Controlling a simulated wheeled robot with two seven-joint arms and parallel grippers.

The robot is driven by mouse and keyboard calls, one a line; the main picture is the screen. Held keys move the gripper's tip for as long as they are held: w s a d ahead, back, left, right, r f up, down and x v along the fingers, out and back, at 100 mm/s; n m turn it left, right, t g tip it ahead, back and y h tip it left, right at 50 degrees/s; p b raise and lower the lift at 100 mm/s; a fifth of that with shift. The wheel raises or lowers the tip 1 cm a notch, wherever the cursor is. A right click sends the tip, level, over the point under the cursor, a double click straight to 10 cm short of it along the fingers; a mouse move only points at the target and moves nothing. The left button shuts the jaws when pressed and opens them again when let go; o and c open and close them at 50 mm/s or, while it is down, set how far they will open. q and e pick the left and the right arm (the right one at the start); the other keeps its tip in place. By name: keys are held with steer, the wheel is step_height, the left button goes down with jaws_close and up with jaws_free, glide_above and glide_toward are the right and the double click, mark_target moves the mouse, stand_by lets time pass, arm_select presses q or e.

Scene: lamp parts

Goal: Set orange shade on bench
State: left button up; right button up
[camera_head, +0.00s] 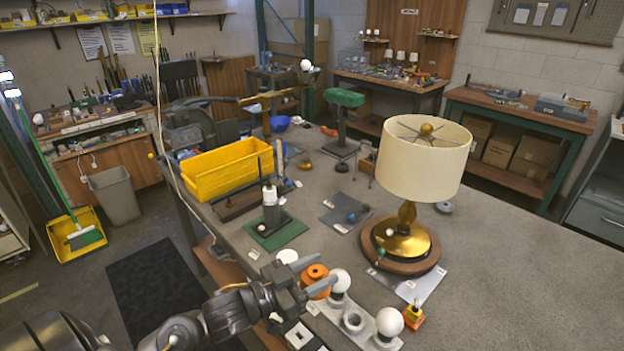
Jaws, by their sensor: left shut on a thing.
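The orange shade (317,279) is a small round orange piece with a darker top, low in the middle of the head view. My left gripper (322,281) reaches in from the lower left and is shut on it, with a finger at each side. The shade is at the near edge of the grey bench (490,265), close to white bulbs. I cannot tell whether its underside touches anything. My right gripper is out of view.
White bulbs (390,322) stand in a row of holders just right of the shade. A brass lamp with a cream shade (423,160) stands behind, on a round wooden base. A yellow bin (225,167) is further left. The bench's right side is clear.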

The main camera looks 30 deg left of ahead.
arm_select(q)
steer(key=w+a+r+n+y, duration=0.1)
steer(key=w+a+r, duration=0.1)
steer(key=a, duration=0.2)
steer(key=w+a+r+n+t+y, duration=0.1)
steer(key=w+a+r+y, duration=0.1)
steer(key=a, duration=0.3)
steer(key=w+a+r+n+y, duration=0.1)
steer(key=w+a+r, duration=0.1)
steer(key=w+a, duration=0.1)
steer(key=shift+w+a+r+t+y, duration=0.1)
steer(key=shift+a+r+t+y, duration=0.1)
steer(key=shift+a, duration=0.25)
steer(key=shift+a+r+t+y, duration=0.15)
steer(key=shift+a+t+y, duration=0.05)
steer(key=shift+a, duration=0.25)
steer(key=a+r+n+y, duration=0.1)
steer(key=a+y, duration=0.1)
steer(key=a, duration=0.3)
steer(key=w+a+r+n+y, duration=0.1)
steer(key=a+r+n+y, duration=0.1)
steer(key=a, duration=0.3)
steer(key=w+a+r+n+y, duration=0.1)
steer(key=a+n+y, duration=0.1)
steer(key=a, duration=0.3)
steer(key=shift+r+y, duration=0.25)
steer(key=shift+y, duration=0.65)
